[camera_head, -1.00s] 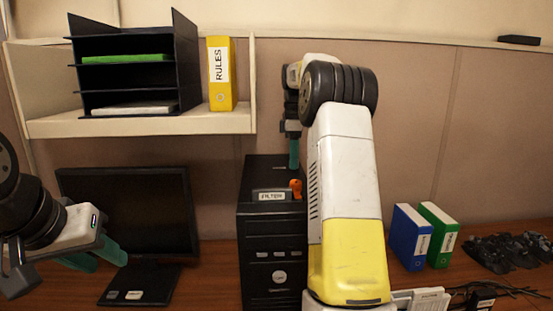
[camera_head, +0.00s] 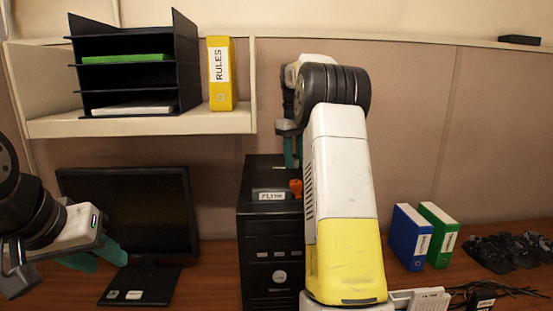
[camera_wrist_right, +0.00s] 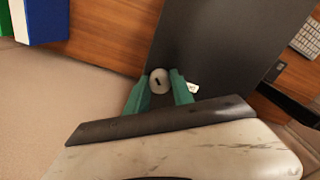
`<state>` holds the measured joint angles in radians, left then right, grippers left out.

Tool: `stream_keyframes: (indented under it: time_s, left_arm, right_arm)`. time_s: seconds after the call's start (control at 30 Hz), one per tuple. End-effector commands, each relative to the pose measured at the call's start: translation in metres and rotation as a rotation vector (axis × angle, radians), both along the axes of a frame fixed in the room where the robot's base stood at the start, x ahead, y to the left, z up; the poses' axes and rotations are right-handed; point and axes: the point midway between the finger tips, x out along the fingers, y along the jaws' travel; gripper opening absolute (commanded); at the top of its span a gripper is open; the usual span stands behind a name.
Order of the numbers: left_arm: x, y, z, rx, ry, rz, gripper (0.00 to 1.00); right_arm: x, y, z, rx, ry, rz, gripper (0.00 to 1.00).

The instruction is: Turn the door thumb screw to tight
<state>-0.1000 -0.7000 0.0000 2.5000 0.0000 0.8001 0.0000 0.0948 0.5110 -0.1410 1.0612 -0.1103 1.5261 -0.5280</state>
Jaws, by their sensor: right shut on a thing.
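The black computer tower (camera_head: 270,235) stands upright on the desk. In the right wrist view, a round pale thumb screw (camera_wrist_right: 159,81) with a dark mark on its face sits at the edge of the tower's dark panel (camera_wrist_right: 205,45). My right gripper (camera_wrist_right: 162,76) has its teal fingers on either side of the screw and is shut on it. In the head view, my right gripper (camera_head: 291,155) is down behind the tower's top; its fingertips and the screw are hidden there. My left gripper (camera_head: 97,262) is open and empty in front of the monitor.
A dark monitor (camera_head: 130,210) stands left of the tower. An orange item (camera_head: 296,188) is on the tower's top. Blue (camera_head: 410,238) and green (camera_head: 439,235) binders stand to the right. A shelf (camera_head: 150,123) hangs above the monitor.

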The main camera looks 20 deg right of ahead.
Motion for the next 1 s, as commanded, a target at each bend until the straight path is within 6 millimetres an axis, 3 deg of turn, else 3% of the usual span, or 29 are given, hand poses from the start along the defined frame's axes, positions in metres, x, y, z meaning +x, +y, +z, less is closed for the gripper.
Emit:
stream_keyframes:
  time_s: [0.6,1.0]
  left_arm:
    - [0.0,0.0,0.0,0.0,0.0,0.0,0.36]
    - [0.0,0.0,0.0,0.0,0.0,0.0,0.36]
  right_arm:
    - [0.0011,0.0003,0.0008,-0.001,-0.003,-0.552,0.0]
    - [0.0011,0.0001,0.0007,-0.001,-0.003,-0.745,0.0]
